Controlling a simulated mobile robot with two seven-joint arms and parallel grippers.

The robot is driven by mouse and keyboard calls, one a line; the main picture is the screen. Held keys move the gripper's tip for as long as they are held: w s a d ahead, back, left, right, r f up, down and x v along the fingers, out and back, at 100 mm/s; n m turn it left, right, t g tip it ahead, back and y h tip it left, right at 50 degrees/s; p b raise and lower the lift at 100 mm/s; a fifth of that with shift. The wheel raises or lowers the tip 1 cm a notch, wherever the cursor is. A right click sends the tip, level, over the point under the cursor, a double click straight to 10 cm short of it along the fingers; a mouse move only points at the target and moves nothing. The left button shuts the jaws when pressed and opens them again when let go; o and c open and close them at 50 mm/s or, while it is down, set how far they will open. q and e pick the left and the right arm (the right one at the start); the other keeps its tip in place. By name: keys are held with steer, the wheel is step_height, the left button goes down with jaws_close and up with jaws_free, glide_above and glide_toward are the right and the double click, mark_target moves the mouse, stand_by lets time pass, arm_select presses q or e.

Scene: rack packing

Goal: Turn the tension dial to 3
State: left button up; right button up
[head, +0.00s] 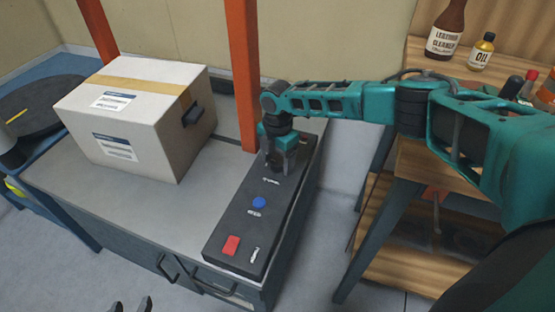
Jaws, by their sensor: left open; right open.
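A black control panel (232,212) runs along the right edge of the grey bench. My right gripper (282,165) is open and points down over the far part of the panel. The tension dial cannot be made out; the gripper covers that part of the panel. Whether the fingers touch anything there, I cannot tell. My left gripper (130,305) shows only its fingertips at the bottom edge, open and apart from the panel.
A taped cardboard box (150,135) stands on the grey bench (185,205), left of the panel. An orange post (242,75) rises close beside my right gripper. A wooden shelf at right holds a brown cleaner bottle (446,32) and an oil bottle (482,52).

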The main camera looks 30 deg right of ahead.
steer(key=shift+c, duration=0.4)
steer(key=c, duration=1)
